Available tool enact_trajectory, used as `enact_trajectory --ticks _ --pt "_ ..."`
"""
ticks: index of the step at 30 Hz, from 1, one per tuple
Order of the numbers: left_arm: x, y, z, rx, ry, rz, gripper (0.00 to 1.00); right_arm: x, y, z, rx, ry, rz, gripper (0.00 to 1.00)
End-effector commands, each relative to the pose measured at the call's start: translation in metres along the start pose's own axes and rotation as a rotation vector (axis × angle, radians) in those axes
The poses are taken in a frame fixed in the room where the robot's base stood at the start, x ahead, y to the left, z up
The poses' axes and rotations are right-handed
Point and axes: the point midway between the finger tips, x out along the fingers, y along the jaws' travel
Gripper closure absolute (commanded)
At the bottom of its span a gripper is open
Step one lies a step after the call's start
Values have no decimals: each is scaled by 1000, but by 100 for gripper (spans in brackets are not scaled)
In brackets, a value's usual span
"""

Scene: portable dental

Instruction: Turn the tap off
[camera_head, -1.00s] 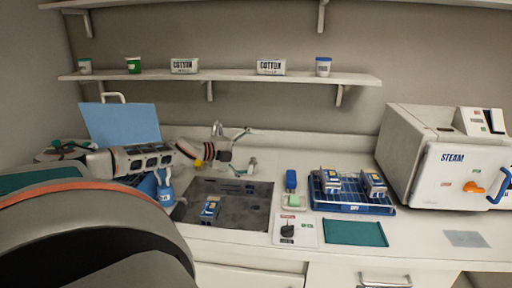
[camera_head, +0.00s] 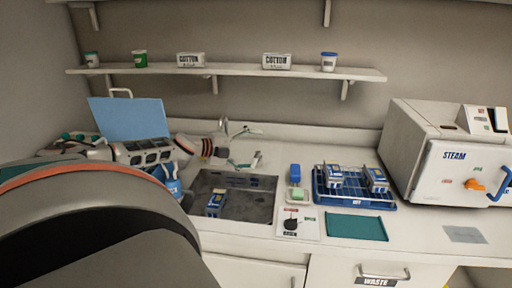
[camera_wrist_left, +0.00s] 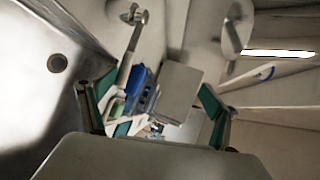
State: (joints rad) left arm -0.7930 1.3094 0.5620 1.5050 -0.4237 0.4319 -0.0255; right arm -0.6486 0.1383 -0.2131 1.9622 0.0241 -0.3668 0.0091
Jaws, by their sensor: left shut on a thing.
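The chrome tap (camera_head: 224,126) stands behind the sink (camera_head: 245,208), with its lever (camera_head: 248,131) reaching to the right. My left gripper (camera_head: 246,163) is over the back edge of the sink, just below and in front of the tap. My right gripper is not in view.
A small blue and grey item (camera_head: 215,203) lies in the sink. A blue rack (camera_head: 352,199) with dental items, a teal mat (camera_head: 355,226) and the white steam unit (camera_head: 440,165) stand to the right. A blue bottle (camera_head: 172,183) is left of the sink.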

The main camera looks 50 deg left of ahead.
Motion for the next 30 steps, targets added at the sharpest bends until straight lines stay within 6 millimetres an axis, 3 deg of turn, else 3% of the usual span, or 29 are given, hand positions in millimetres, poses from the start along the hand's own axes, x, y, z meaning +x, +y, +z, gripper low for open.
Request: enact_trajectory --ticks 1,3,5,6,18,30 --pt "-2 -27 0 1 4 -37 29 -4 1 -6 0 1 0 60" --pt "-6 -27 1 2 3 -37 31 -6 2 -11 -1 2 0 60" --pt "-10 -27 2 3 3 -36 56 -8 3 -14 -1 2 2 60" --pt "-13 -25 3 3 1 -34 74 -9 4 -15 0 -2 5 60" --pt "-37 -13 10 4 -4 -25 74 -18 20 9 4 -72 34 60" --pt "-60 -10 15 5 -5 -22 74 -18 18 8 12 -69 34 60"
